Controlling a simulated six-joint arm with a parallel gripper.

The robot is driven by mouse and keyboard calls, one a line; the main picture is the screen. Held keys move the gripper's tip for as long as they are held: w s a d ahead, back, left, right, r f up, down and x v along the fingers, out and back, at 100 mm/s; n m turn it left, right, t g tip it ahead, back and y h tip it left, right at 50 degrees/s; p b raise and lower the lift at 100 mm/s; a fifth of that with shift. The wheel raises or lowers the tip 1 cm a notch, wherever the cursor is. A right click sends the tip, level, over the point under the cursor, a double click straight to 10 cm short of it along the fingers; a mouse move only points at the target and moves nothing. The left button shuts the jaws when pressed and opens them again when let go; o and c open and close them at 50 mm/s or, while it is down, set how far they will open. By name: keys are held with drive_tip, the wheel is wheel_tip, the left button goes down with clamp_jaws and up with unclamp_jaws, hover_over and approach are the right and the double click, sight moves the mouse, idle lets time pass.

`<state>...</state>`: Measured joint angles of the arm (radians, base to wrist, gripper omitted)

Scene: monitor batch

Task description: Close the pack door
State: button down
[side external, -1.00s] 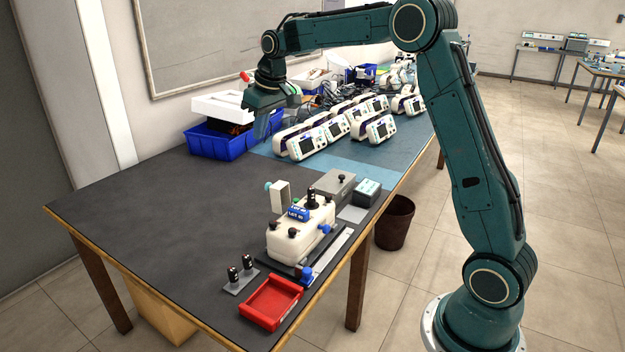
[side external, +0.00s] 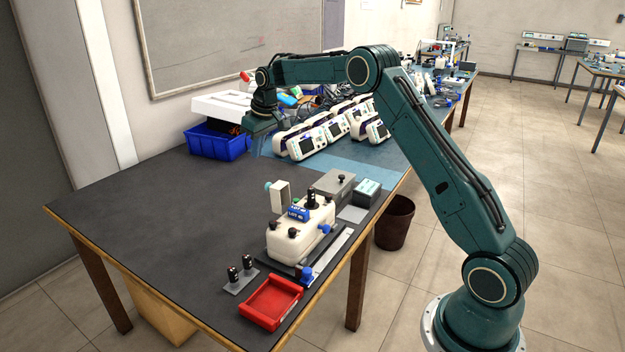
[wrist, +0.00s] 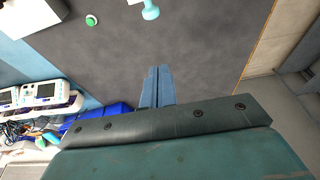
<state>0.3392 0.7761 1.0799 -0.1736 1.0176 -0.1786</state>
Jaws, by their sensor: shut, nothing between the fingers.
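The white pack (side external: 288,241) lies on the dark bench in the side view, with black knobs and blue lot labels on top. A pale upright panel (side external: 282,197), apparently its door, stands out at the pack's far end. A light blue knob (side external: 268,186) is on the panel's left side; a similar knob shows at the top edge of the wrist view (wrist: 150,11). My gripper (side external: 258,147) is above the bench near the blue bin, well apart from the pack and panel. In the wrist view its blue fingers (wrist: 156,72) are together and empty.
A blue bin (side external: 215,143) and several white monitors (side external: 305,145) stand behind the pack. A grey box (side external: 334,187), a red tray (side external: 271,303) and a holder with two black cells (side external: 240,275) are around it. The bench's left part is bare.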

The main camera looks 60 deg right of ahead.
sight(277, 196)
drive_tip(key=x, duration=1)
drive_tip(key=shift+s+r, duration=0.25)
drive_tip(key=shift+s, duration=0.8)
drive_tip(key=shift+s+r, duration=0.2)
drive_tip(key=shift+s, duration=0.9)
